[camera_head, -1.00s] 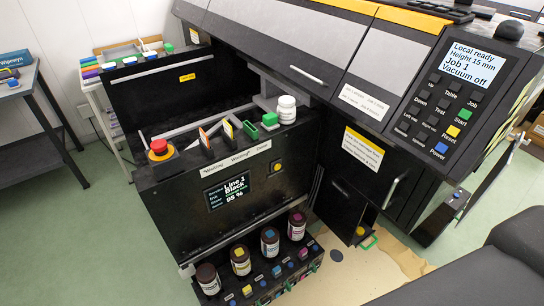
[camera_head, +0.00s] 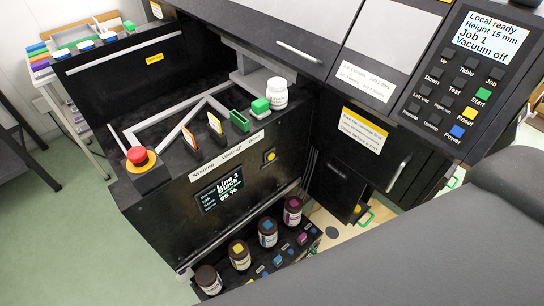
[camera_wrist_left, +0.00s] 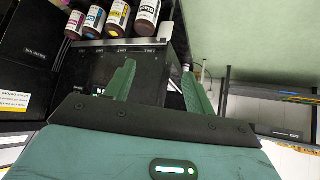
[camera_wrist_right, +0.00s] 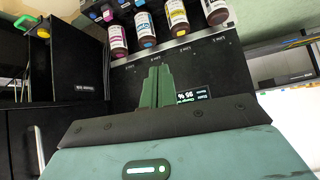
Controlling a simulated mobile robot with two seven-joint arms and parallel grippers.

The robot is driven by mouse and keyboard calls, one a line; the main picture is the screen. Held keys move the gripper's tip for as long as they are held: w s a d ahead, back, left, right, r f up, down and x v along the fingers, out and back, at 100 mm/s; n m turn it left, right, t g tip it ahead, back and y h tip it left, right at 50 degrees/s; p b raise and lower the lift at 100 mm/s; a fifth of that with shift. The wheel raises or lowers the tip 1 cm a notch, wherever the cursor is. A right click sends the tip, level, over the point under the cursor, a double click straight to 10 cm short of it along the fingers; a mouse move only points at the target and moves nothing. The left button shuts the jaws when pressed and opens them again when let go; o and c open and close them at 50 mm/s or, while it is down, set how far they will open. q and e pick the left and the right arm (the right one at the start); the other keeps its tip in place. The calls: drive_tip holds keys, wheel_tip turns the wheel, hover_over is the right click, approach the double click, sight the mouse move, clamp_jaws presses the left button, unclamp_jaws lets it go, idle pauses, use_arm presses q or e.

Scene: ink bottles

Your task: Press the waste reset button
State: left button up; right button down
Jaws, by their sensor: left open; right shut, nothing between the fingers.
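A control panel (camera_head: 462,85) at the upper right of the head view has a yellow button (camera_head: 470,114) labelled Reset, between green Start and blue Power. Another yellow button (camera_head: 269,156) sits on the ink unit's front, right of its small screen (camera_head: 219,189). A small yellow part (camera_head: 357,208) shows low in the open cabinet; in the right wrist view a yellow part (camera_wrist_right: 43,32) is at upper left. I cannot tell which is the waste reset button. My left gripper (camera_wrist_left: 158,70) is open and empty; my right gripper (camera_wrist_right: 157,68) is shut and empty, before the unit's front.
Several ink bottles (camera_head: 268,231) stand in a row below the ink unit. A red stop button (camera_head: 138,156) and a white bottle (camera_head: 277,94) are on its top. The cabinet door (camera_head: 335,190) stands out at centre right. Green floor (camera_head: 90,230) is clear at left.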

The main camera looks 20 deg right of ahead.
sight(271, 157)
use_arm(q)
drive_tip(key=shift+o, duration=0.4)
drive_tip(key=s+f+g+b, duration=0.1)
drive_tip(key=s+f+b, duration=0.3)
drive_tip(key=f, duration=0.2)
use_arm(e)
drive_tip(key=w+d+f+m+t+b, duration=0.1)
drive_tip(key=w+f+t+b, duration=0.15)
drive_tip(key=w, duration=0.55)
drive_tip(key=w+f+m+t+b, duration=0.1)
drive_tip(key=w+t, duration=0.3)
drive_tip(key=w, duration=0.5)
use_arm(q)
wheel_tip(271, 157, down, 9)
drive_tip(key=s+g+b, duration=0.1)
drive_tip(key=b, duration=0.6)
drive_tip(key=shift+s+d, duration=0.2)
use_arm(e)
drive_tip(key=w+d+r+m+t+h, duration=0.3)
drive_tip(key=w+d+r+h, duration=0.1)
drive_tip(key=w, duration=0.4)
drive_tip(key=w+d+r+m+t+h, duration=0.3)
drive_tip(key=w+r+t+h, duration=0.1)
drive_tip(key=w, duration=0.3)
drive_tip(key=shift+w+d+h, duration=0.35)
drive_tip(key=shift+w+h, duration=0.05)
drive_tip(key=shift+h, duration=0.5)
